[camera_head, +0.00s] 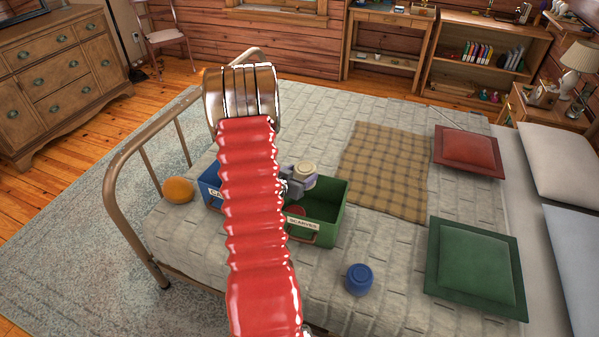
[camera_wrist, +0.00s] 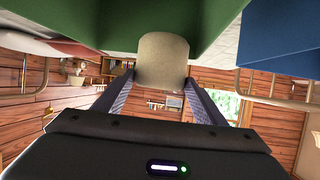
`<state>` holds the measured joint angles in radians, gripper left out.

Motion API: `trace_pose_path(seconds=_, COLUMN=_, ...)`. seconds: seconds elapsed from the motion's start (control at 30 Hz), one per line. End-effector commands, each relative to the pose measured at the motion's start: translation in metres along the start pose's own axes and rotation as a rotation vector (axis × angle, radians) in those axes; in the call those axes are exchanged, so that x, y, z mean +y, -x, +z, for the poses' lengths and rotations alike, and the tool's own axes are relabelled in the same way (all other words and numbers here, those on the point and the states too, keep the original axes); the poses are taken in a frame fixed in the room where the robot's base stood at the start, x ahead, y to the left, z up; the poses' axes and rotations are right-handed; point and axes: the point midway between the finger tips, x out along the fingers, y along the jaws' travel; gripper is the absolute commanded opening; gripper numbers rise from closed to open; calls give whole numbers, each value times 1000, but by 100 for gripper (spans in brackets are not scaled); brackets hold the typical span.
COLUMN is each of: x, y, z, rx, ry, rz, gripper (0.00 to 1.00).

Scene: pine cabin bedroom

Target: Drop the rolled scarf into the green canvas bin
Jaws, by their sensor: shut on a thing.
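A cream rolled scarf (camera_head: 306,168) is in my gripper (camera_head: 291,184), which is mostly hidden behind my red arm in the head view. In the wrist view, the cream roll (camera_wrist: 163,60) sits between the two fingers of my gripper (camera_wrist: 158,84), which are shut on it. The green canvas bin (camera_head: 327,212) stands on the bed with a "SCARVES" label on its front. In the head view the roll overlaps the bin's back left corner, seemingly above it. The green bin (camera_wrist: 85,22) also fills the top of the wrist view.
A blue bin (camera_head: 209,180) stands left of the green one, partly hidden by my arm. A red round item (camera_head: 297,210) shows inside the green bin. An orange roll (camera_head: 178,190) and a blue roll (camera_head: 359,279) lie on the bed (camera_head: 395,270). Cushions lie at right.

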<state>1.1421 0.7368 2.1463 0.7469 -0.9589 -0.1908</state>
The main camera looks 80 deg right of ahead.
Motion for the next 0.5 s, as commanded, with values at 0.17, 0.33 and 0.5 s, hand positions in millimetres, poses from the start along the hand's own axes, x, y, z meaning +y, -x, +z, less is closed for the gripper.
trace_pose_path(seconds=0.17, x=0, y=-3, z=7, rx=0, ry=0, rz=0, gripper=40)
trace_pose_path(seconds=0.33, x=0, y=-4, z=8, rx=1, ry=0, rz=0, gripper=40)
trace_pose_path(seconds=0.5, x=0, y=-4, z=8, rx=1, ry=0, rz=-1, gripper=40)
